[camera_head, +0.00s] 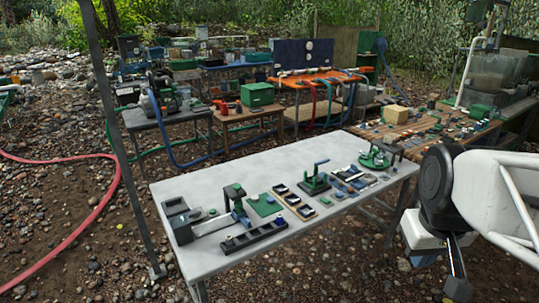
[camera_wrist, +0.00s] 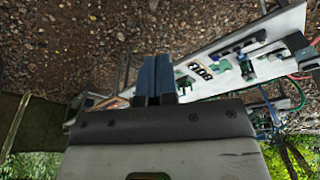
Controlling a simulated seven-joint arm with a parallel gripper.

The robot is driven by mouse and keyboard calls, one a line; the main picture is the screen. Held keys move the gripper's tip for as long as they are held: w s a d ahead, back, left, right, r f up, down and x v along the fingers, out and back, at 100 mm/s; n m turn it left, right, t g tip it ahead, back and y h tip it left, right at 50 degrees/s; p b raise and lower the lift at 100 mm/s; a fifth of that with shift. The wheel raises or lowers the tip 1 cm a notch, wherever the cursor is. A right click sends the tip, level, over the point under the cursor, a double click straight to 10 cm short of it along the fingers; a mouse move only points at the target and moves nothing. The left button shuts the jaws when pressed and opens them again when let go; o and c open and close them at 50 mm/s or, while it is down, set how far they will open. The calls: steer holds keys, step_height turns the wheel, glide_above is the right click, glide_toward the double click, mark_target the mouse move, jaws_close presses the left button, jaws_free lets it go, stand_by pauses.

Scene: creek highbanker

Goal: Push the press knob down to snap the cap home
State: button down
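On the white table (camera_head: 300,230) stand several small green devices. One has a green upright with a dark top (camera_head: 234,192) near the left. A round green fixture (camera_head: 376,157) is at the right end. I cannot tell which of these carries the press knob, and I cannot make out the cap. My gripper (camera_head: 458,287) hangs at the lower right, clear of the table and apart from all devices. In the wrist view its two blue-grey fingers (camera_wrist: 155,78) lie close together with nothing visible between them.
A dark grey box (camera_head: 180,222), a long dark tray (camera_head: 254,237), a green mat (camera_head: 264,205) and black-and-tan trays (camera_head: 293,201) occupy the white table. A brown table (camera_head: 440,128) with many parts is behind its right end. A metal pole (camera_head: 122,150) rises at the left.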

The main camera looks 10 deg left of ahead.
steer(key=w+a+r+n, duration=0.2)
steer(key=w+a+n, duration=0.15)
steer(key=w, duration=0.55)
steer(key=w+a+r+n, duration=0.25)
steer(key=w+a, duration=0.25)
steer(key=w, duration=0.4)
steer(key=n+g, duration=0.2)
steer(key=n, duration=1.7)
glide_above(237, 186)
step_height(237, 186, down, 21)
steer(key=shift+f, duration=0.2)
steer(key=shift+f, duration=3.95)
